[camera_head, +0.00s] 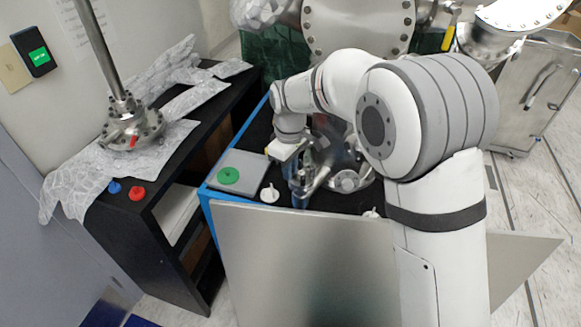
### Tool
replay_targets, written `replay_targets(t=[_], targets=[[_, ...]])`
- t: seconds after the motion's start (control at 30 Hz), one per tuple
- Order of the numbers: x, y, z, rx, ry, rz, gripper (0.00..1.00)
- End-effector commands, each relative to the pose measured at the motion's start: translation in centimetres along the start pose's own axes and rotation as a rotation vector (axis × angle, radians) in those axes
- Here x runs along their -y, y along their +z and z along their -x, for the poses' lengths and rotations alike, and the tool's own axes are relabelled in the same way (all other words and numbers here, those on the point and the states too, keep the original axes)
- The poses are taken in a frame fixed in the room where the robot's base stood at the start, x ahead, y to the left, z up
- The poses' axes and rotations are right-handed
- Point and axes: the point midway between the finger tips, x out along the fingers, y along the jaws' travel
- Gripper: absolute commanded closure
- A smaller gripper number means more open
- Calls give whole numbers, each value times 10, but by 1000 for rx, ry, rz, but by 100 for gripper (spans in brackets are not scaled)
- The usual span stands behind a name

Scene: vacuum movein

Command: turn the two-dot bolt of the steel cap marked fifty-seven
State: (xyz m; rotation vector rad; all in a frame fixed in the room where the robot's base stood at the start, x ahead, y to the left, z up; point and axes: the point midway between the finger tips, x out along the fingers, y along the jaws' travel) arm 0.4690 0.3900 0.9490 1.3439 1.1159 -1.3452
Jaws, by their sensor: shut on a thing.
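My gripper (300,170) points down over the black top of a blue-edged cart (211,200), beside shiny steel parts (345,181). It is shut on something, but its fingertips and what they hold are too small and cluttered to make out. Part of the steel parts is hidden behind my arm. I cannot read the number fifty-seven or see a two-dot mark on any cap. Large bolted steel flanges show at the back, one at the top middle (358,22) and one at the top right (522,12).
A black shelf (150,215) at left carries a bolted flange with a rod (133,128) on crumpled foil, plus blue and red knobs. A grey tray with a green disc (228,176) and a white piece (270,194) lie on the cart. A grey panel (300,260) stands in front.

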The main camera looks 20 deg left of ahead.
Motion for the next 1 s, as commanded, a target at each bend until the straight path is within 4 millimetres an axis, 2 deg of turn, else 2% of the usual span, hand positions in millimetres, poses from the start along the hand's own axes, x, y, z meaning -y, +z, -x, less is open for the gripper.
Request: replay_targets(t=[0.6,0.63,0.7,1.0], targets=[[0,-1,1,-3,2,-39,100],[0,-1,1,-3,2,-39,85],[0,-1,1,-3,2,-39,79],[0,-1,3,-2,1,-38,78]])
